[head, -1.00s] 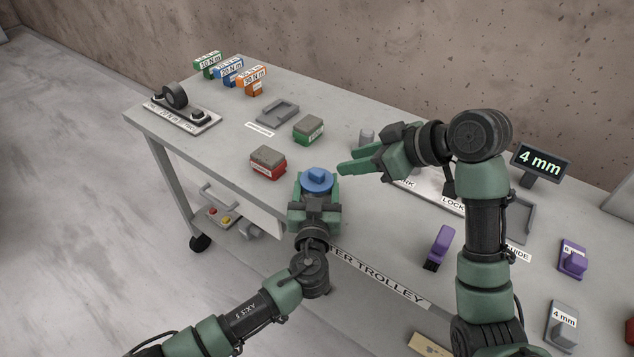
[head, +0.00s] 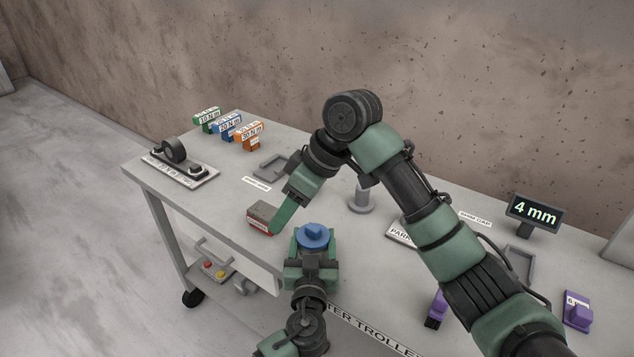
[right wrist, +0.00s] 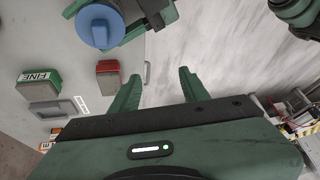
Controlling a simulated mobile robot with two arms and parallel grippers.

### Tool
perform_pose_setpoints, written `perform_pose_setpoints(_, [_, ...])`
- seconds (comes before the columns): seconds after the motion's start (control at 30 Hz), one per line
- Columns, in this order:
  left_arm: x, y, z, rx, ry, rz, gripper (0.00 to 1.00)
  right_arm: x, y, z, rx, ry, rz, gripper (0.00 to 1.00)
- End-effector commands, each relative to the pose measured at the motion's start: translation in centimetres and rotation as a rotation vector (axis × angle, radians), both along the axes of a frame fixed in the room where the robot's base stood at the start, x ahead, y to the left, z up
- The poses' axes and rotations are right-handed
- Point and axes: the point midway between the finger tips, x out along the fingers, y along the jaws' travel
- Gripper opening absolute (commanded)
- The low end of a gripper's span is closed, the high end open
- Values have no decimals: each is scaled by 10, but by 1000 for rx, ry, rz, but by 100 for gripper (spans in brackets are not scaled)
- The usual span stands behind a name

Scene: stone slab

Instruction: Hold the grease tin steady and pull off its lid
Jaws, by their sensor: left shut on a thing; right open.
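The grease tin's round blue lid (head: 313,236), with a raised block on top, sits upright at the trolley's front edge. My left gripper (head: 312,252) is shut around the tin below the lid and hides most of its body. The lid also shows at the top of the right wrist view (right wrist: 99,26), with a left finger beside it. My right gripper (head: 287,208) is open and empty, pointing down just behind and left of the tin. Its two spread fingers (right wrist: 158,90) show in the right wrist view, apart from the lid.
A red box with a grey top (head: 258,219) stands close to my right fingers. A green box labelled FINE (right wrist: 40,82) and a grey tray (right wrist: 46,112) lie nearby. Coloured torque boxes (head: 230,128) stand at the back left.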

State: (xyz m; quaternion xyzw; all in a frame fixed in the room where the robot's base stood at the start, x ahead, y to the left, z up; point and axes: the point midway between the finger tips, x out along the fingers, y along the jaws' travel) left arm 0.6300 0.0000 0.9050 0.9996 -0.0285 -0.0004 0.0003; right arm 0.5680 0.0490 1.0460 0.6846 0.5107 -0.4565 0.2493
Motion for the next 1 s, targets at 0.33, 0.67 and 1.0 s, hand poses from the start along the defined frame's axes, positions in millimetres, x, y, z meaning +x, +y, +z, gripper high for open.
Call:
perform_pose_setpoints(0.33, [0, 0, -1, 0, 1, 1, 0, 35, -39, 27, -412, 123, -198, 45])
perform_pose_setpoints(0.67, [0, 0, -1, 0, 1, 0, 0, 46, -58, 28, -484, 138, -286, 45])
perform_pose_setpoints(1.0, [0, 0, 0, 0, 1, 0, 0, 45, -58, -34, -483, 138, -285, 45])
